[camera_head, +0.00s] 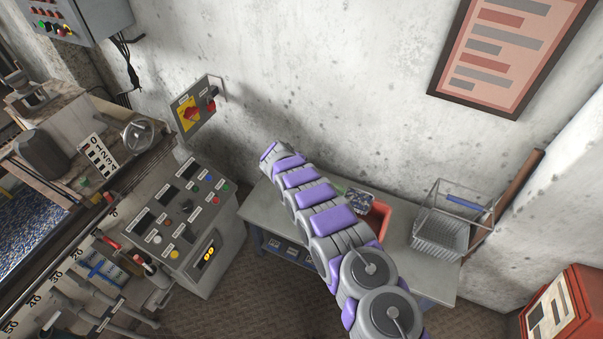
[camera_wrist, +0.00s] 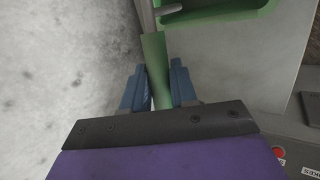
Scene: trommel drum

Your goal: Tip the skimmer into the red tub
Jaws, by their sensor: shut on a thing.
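My gripper (camera_wrist: 160,72) is shut on the green handle of the skimmer (camera_wrist: 153,50) in the wrist view, with one blue finger on each side. A metal part of the skimmer runs out of the top of that view, so its head is not shown there. The red tub (camera_head: 381,217) stands on the grey table in the head view, partly hidden by my purple and grey arm. A small blue-speckled thing (camera_head: 358,203) shows at the tub's back left; I cannot tell whether it is the skimmer's head. My gripper is hidden in the head view.
A green tray (camera_wrist: 215,10) lies close to the handle in the wrist view. A wire basket (camera_head: 440,236) stands at the right of the grey table (camera_head: 404,262). A control console (camera_head: 187,223) is left of the table, and the concrete wall is close behind.

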